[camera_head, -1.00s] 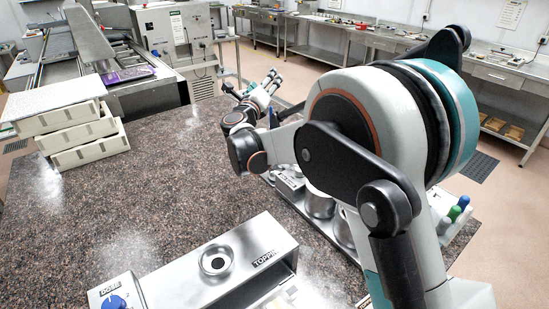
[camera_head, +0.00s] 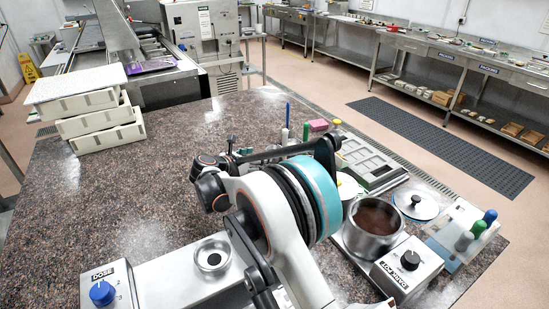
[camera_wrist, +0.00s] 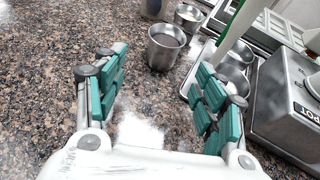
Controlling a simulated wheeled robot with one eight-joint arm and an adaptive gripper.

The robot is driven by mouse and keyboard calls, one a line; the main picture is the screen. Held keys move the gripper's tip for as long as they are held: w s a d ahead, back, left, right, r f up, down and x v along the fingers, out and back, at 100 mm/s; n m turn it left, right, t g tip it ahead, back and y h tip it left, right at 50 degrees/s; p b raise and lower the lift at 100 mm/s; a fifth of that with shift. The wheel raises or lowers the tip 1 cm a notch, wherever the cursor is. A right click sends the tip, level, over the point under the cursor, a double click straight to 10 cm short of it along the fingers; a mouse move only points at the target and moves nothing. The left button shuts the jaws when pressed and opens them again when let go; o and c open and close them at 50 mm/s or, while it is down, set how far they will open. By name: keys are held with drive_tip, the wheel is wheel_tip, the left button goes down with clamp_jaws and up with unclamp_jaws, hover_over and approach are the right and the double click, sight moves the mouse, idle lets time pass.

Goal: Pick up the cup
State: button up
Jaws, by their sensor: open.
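In the wrist view a small metal cup (camera_wrist: 163,57) with brown contents stands upright on the speckled stone counter, beyond my gripper's fingers. My gripper (camera_wrist: 162,80) is open and empty, its two green-padded fingers apart with bare counter between them. The cup lies ahead of the gap, apart from both fingers. Another small metal cup (camera_wrist: 188,18) with pale contents stands behind it to the right. Which cup the task means, I cannot tell. In the head view my arm hides the cups, and my fingers cannot be made out clearly.
A pot of brown liquid (camera_head: 374,216) sits by a box labelled DARK POT (camera_head: 411,258). A tray (camera_head: 372,160) lies behind it. Metal vessels (camera_wrist: 236,62) stand close to my right finger. Stacked moulds (camera_head: 97,115) are at left; the counter (camera_head: 90,195) between is clear.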

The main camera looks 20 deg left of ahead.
sight(269, 154)
drive_tip(key=x, duration=0.3)
drive_tip(key=shift+w+f+b, duration=0.1)
drive_tip(key=shift+w+b, duration=0.15)
drive_tip(key=shift+b, duration=0.05)
drive_tip(key=x, duration=0.1)
drive_tip(key=b+x, duration=0.1)
drive_tip(key=x, duration=0.1)
drive_tip(key=b+x, duration=0.1)
drive_tip(key=x, duration=0.1)
drive_tip(key=shift+w+d+r, duration=0.15)
drive_tip(key=shift+d+r, duration=0.2)
drive_tip(key=shift+r, duration=0.1)
drive_tip(key=c, duration=1.2)
wheel_tip(269, 154, up, 20)
drive_tip(key=p, duration=0.5)
drive_tip(key=shift+f+p, duration=0.25)
drive_tip(key=shift+p, duration=0.05)
drive_tip(key=shift+r+p, duration=1.45)
drive_tip(key=shift+r, duration=1.3)
drive_tip(key=shift+d, duration=0.1)
